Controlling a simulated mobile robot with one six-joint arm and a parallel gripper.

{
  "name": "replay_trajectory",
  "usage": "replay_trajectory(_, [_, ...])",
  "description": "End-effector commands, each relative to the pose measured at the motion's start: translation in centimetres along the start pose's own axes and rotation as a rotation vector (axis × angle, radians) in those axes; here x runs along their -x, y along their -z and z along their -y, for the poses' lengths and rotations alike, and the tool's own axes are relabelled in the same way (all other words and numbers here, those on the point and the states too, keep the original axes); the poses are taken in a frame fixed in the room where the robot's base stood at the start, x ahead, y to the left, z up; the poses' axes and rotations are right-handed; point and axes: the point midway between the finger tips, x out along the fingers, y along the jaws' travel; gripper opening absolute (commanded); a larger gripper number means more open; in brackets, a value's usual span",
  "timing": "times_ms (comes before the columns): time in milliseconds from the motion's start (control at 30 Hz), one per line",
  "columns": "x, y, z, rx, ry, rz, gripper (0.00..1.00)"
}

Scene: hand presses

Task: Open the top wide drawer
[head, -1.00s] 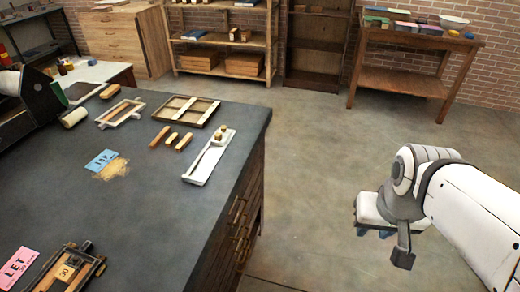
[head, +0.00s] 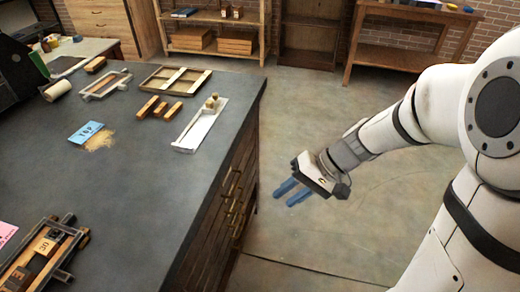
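The dark wooden cabinet (head: 215,215) under the grey worktop has drawer fronts with brass-coloured handles (head: 233,190) on its right side, seen at a steep angle. The drawers look shut; which of them is the top wide one is hard to make out. My gripper (head: 284,198) is in the open space to the right of the drawer fronts. Its two blue fingers are spread apart, empty, and point left toward the cabinet. A gap of floor shows between the fingertips and the handles.
On the grey worktop (head: 150,225) lie a blue card (head: 91,133), wooden frames, small blocks, a white tray (head: 201,125) and a press-like frame at the lower left. Shelves and a side table (head: 400,60) stand at the back. Floor beside the cabinet is clear.

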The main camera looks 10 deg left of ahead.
Motion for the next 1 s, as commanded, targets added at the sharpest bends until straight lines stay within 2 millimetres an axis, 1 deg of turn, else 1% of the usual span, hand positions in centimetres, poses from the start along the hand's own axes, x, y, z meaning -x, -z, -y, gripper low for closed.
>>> replay_trajectory(33, [-2.5,1.7,-0.8,-0.008,0.084,0.011,0.30])
replay_trajectory(167, [-6.6,5.8,-1.3,-0.009,0.294,-0.020,0.30])
replay_trajectory(200, [-7.8,7.2,-1.6,-0.011,0.351,-0.042,0.30])
replay_trajectory(300, [-10.3,10.3,-2.7,-0.019,0.472,-0.108,0.30])
replay_trajectory(400, [-12.3,12.9,-3.9,-0.025,0.555,-0.180,0.30])
replay_trajectory(500, [-13.6,14.7,-4.9,-0.031,0.604,-0.241,0.30])
replay_trajectory(600, [-14.4,15.7,-5.6,-0.034,0.627,-0.279,0.30])
replay_trajectory(667, [-14.7,16.1,-5.6,-0.034,0.635,-0.291,0.30])
replay_trajectory(767, [-15.4,16.5,-5.0,-0.032,0.638,-0.296,0.30])
replay_trajectory(1000, [-18.4,17.4,-2.7,-0.031,0.637,-0.292,0.30])
